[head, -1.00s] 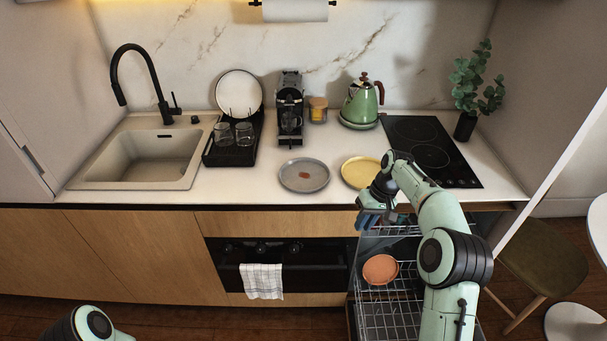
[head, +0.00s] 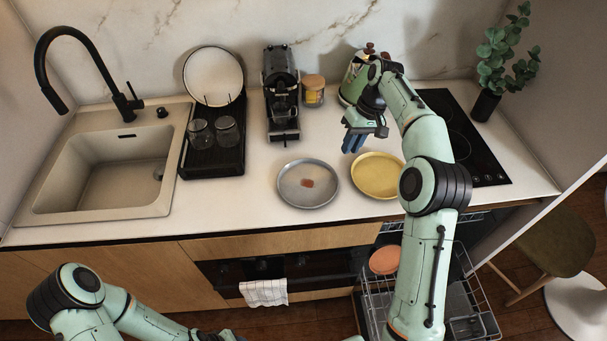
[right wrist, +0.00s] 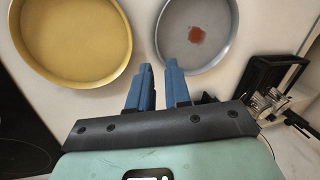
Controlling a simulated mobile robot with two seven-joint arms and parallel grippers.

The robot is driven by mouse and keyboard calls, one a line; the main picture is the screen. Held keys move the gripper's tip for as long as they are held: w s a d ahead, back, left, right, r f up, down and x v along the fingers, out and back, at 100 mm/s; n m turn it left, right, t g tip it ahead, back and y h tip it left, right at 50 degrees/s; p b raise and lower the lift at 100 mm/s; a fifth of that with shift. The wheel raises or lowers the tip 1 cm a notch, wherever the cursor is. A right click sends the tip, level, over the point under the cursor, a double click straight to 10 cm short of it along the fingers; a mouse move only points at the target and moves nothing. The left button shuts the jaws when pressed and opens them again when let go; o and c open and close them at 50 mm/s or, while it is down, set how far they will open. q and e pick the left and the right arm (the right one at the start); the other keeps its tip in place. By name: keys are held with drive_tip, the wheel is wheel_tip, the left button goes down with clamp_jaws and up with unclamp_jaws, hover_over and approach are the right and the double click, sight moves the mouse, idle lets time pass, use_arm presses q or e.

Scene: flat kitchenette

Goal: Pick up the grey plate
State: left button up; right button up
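The grey plate (head: 325,190) lies flat on the white counter, with a reddish-brown patch on it. It also shows at the top of the right wrist view (right wrist: 212,45), partly cut off. My right gripper (head: 354,143) is above the counter, behind and to the right of the grey plate, near the kettle. In the right wrist view its two blue fingers (right wrist: 160,75) are a little apart with nothing between them. My left gripper (head: 217,336) is only partly visible at the bottom edge, low and far from the plate; its fingers are hidden.
A yellow plate (head: 377,176) lies just right of the grey one. A coffee machine (head: 281,95), a jar (head: 313,92) and a green kettle (head: 352,85) stand behind. A black drying rack (head: 213,160) is at left. An open dishwasher rack (head: 466,295) holds an orange plate (head: 385,260).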

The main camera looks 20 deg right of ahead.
approach(335, 183)
drive_tip(key=shift+x, duration=0.8)
drive_tip(key=b+x, duration=0.1)
drive_tip(key=x, duration=0.4)
drive_tip(key=shift+s+f, duration=0.1)
drive_tip(key=shift+f, duration=0.05)
use_arm(q)
drive_tip(key=shift+s+f, duration=0.65)
drive_tip(key=shift+s, duration=0.3)
use_arm(e)
clamp_jaws()
